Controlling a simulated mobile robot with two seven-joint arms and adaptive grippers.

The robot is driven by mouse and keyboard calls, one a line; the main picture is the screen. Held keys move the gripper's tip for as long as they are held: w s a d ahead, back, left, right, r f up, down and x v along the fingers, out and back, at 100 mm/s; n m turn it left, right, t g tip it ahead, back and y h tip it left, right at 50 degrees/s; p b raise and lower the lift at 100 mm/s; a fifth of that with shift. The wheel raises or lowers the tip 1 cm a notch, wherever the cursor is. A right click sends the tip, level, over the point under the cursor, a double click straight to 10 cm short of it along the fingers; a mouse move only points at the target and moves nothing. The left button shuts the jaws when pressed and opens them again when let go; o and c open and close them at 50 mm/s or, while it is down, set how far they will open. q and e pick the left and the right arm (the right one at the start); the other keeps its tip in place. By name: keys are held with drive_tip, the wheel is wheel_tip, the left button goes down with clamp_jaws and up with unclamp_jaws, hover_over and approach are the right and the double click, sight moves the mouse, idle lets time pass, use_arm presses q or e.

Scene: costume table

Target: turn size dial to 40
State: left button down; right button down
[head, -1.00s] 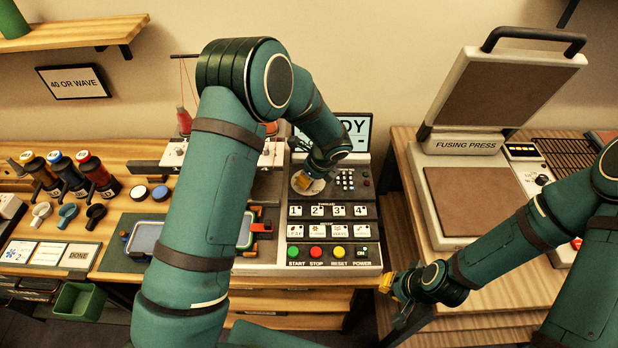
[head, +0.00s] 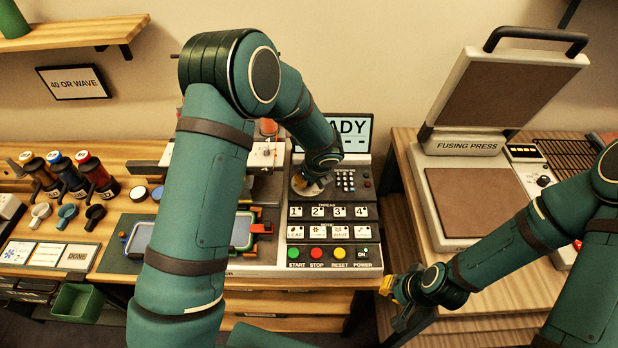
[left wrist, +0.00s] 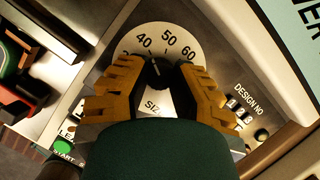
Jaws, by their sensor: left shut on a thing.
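The size dial (left wrist: 185,48) is a white disc printed 40, 50 and 60 in the left wrist view. Its dark knob (left wrist: 157,75) is at the centre, with a pale pointer mark aimed between 40 and 50. My left gripper (left wrist: 159,72) is shut on the knob, one yellow finger on each side. In the head view my left gripper (head: 309,188) is at the dial on the upper left of the control panel (head: 333,270), and mostly hides it. My right gripper (head: 390,288) hangs in front of the table edge, away from the dial; its finger gap is unclear.
Thread buttons (head: 327,212) and coloured buttons (head: 316,253) lie in front. A fusing press (head: 470,200) stands open at right. A sign (head: 73,82) reads "40 OR WAVE".

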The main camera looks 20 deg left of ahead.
use_arm(q)
drive_tip(key=shift+s+a+f, duration=0.1)
drive_tip(key=shift+f, duration=0.05)
drive_tip(key=c, duration=0.7)
unclamp_jaws()
drive_tip(key=shift+r, duration=0.2)
drive_tip(key=v, duration=1.1)
drive_tip(key=shift+r, duration=0.3)
